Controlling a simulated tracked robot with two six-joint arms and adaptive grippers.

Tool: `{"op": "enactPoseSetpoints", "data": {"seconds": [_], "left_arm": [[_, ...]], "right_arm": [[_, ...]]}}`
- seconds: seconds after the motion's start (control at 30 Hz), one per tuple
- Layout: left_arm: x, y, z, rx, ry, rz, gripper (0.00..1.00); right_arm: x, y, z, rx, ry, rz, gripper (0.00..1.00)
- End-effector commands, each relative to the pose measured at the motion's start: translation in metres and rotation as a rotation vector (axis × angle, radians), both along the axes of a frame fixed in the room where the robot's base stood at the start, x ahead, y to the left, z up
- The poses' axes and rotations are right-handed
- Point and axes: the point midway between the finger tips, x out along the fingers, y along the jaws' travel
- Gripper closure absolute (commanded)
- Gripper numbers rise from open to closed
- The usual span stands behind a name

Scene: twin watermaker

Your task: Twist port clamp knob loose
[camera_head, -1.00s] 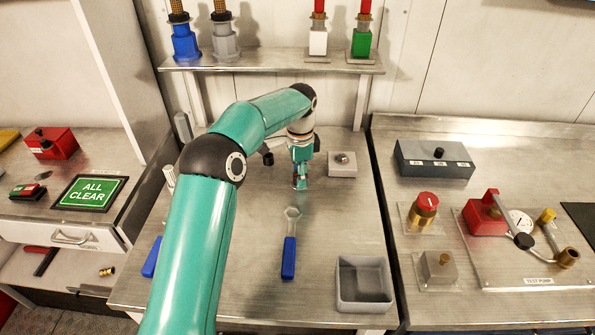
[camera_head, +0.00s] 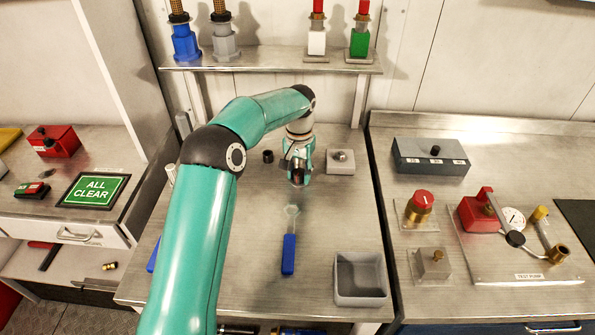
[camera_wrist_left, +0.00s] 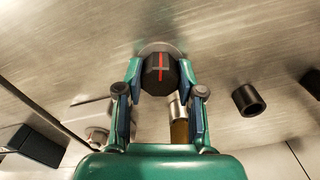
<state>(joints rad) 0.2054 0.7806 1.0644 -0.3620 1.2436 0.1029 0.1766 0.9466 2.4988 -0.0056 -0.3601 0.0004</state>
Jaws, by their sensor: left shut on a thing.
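My left gripper (camera_head: 298,180) reaches down over the middle bench, with its wrist just left of a small grey block with a round top (camera_head: 341,160). In the left wrist view, the fingers of my left gripper (camera_wrist_left: 160,80) are shut on the black clamp knob (camera_wrist_left: 159,72), one finger on each side. The knob has a red line across its top and sits over a round metal base (camera_wrist_left: 150,48). In the head view the gripper mostly hides the knob. My right gripper is not in view.
A blue-handled wrench (camera_head: 289,250) lies in front of the gripper, and an empty grey bin (camera_head: 360,297) stands front right. A short black cylinder (camera_head: 268,156) stands left of the wrist. A brass and silver fitting (camera_wrist_left: 178,125) shows close beside the right finger in the wrist view.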

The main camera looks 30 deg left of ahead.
Motion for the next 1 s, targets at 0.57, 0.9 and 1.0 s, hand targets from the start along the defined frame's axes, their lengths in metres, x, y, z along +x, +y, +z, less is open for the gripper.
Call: {"op": "enactPoseSetpoints", "data": {"seconds": [0.57, 0.9, 1.0], "left_arm": [[-0.001, 0.0004, -0.001, 0.001, 0.003, 0.341, 0.97], [-0.001, 0.0011, -0.0008, 0.001, 0.002, 0.37, 0.97], [-0.0011, 0.0012, -0.0008, 0.001, 0.002, 0.37, 0.97]], "right_arm": [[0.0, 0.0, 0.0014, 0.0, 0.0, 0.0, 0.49], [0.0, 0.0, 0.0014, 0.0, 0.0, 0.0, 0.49], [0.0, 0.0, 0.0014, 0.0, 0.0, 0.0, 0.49]]}}
